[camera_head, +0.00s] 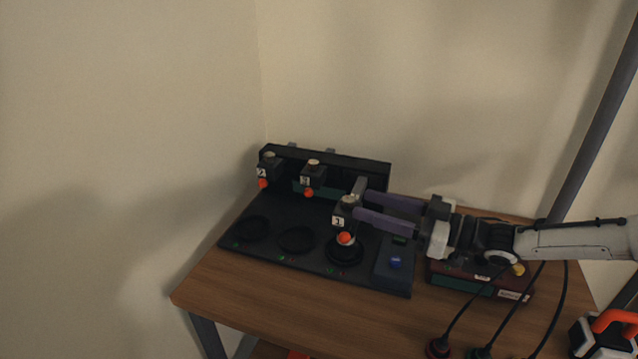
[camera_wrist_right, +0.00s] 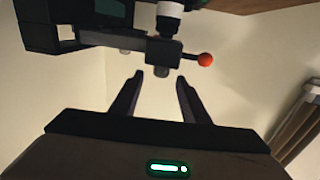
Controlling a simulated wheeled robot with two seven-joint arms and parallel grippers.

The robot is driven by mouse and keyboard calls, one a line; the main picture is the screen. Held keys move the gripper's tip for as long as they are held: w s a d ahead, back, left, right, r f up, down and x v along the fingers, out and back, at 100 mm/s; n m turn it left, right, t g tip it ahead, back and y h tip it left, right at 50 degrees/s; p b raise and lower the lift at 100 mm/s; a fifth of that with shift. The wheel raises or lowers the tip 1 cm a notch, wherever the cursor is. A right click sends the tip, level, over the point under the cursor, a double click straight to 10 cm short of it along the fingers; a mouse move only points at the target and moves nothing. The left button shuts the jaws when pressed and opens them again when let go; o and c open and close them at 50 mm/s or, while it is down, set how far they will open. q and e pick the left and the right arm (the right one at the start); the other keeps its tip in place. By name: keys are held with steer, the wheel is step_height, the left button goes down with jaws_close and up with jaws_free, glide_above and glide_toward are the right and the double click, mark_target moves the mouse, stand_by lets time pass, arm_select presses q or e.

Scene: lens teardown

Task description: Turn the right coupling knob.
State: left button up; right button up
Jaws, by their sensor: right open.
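The right coupling (camera_head: 345,211) is a dark block labelled 1, with a pale top and an orange-red ball knob (camera_head: 345,239) below it. My right gripper (camera_head: 359,199) comes in from the right, its purple fingers open, with the tips close to this block. In the right wrist view the block (camera_wrist_right: 163,53) and its red ball (camera_wrist_right: 205,60) on a short rod appear just beyond the open fingertips (camera_wrist_right: 160,77). I cannot tell whether a finger touches the block. My left gripper is not in view.
Two similar couplings, one labelled 2 (camera_head: 270,165) and a middle one (camera_head: 312,174), stand to the left on the black board (camera_head: 265,258). Round dark rings lie in front. A blue button box (camera_head: 395,264) and a dark red and green box (camera_head: 465,281) sit under my right arm.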

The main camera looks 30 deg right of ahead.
mark_target(342, 198)
steer(key=x, duration=0.8)
steer(key=shift+a+r+p, duration=0.1)
steer(key=shift+r+p, duration=0.05)
steer(key=shift+p, duration=0.2)
steer(key=shift+w+a, duration=0.35)
steer(key=shift+w, duration=0.25)
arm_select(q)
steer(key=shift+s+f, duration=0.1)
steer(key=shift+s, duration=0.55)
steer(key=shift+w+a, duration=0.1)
